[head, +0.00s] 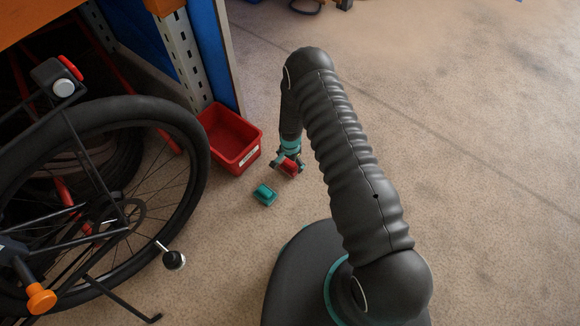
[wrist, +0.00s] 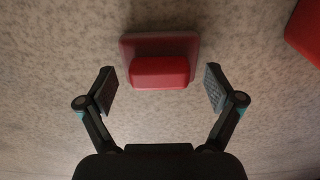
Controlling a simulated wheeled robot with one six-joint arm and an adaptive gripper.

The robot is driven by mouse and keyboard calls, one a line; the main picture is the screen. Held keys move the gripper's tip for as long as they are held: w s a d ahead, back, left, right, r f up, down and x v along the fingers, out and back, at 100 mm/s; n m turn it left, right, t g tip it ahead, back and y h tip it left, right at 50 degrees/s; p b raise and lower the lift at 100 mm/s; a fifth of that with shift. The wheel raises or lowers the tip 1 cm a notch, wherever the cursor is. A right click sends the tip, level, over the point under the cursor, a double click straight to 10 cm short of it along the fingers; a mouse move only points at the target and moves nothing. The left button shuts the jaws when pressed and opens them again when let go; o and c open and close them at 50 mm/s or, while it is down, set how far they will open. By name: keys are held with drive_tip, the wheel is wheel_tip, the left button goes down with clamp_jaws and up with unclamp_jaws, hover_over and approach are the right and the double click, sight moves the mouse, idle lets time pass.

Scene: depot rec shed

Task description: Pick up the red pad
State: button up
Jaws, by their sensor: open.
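The red pad (wrist: 160,72) lies on the floor, a wide flat base with a raised block on it. In the wrist view it sits just beyond and between my open fingertips (wrist: 161,88), with a gap on each side. In the head view the red pad (head: 287,167) is partly hidden by my gripper (head: 287,161), which is low over it. Nothing is in the gripper's hold.
A teal block (head: 264,194) lies on the floor left of my gripper. A red bin (head: 229,138) stands behind it by a shelf post; its edge shows in the wrist view (wrist: 306,32). A bicycle wheel (head: 200,165) is at left. Floor at right is clear.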

sight(292, 163)
drive_tip(key=shift+f, duration=0.1)
drive_tip(key=c, duration=1.4)
drive_tip(key=shift+o, duration=0.2)
drive_tip(key=shift+r, duration=0.5)
drive_tip(key=r, duration=0.3)
drive_tip(key=shift+d+r, duration=0.3)
drive_tip(key=shift+r, duration=0.05)
drive_tip(key=s+d+r+n, duration=0.4)
drive_tip(key=s+d+r, duration=0.3)
drive_tip(key=d, duration=0.4)
drive_tip(key=w+d+r+n, duration=0.1)
drive_tip(key=d+r, duration=0.1)
drive_tip(key=r, duration=0.8)
drive_tip(key=w+d+r+n, duration=0.2)
drive_tip(key=r, duration=0.8)
drive_tip(key=shift+d+r+n, duration=0.15)
drive_tip(key=shift+d+n, duration=0.15)
drive_tip(key=shift+d, duration=0.1)
